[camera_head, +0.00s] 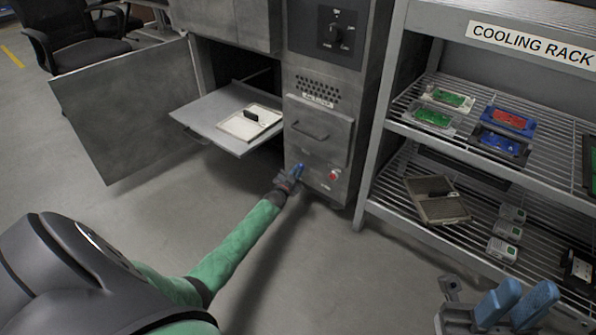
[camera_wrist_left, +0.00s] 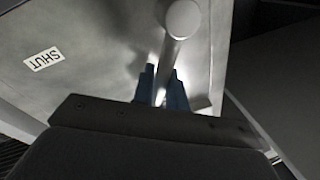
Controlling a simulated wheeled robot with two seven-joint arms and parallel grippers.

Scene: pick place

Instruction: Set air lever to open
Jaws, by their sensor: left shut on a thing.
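The air lever (camera_wrist_left: 168,58) shows in the left wrist view as a metal rod with a round knob, in front of a grey panel. A "SHUT" label (camera_wrist_left: 43,60) sits left of it. My left gripper (camera_head: 299,170) is at the lower front panel of the grey machine (camera_head: 319,150); its blue fingers (camera_wrist_left: 161,88) are shut on the lever's rod below the knob. In the head view the lever is too small and covered to make out. My right gripper (camera_head: 522,297) is empty at the lower right, its blue fingers apart.
A red button (camera_head: 333,175) is right of my left gripper. A larger door (camera_head: 130,110) stands open at left. The cooling rack (camera_head: 480,178) with trays and parts stands at right.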

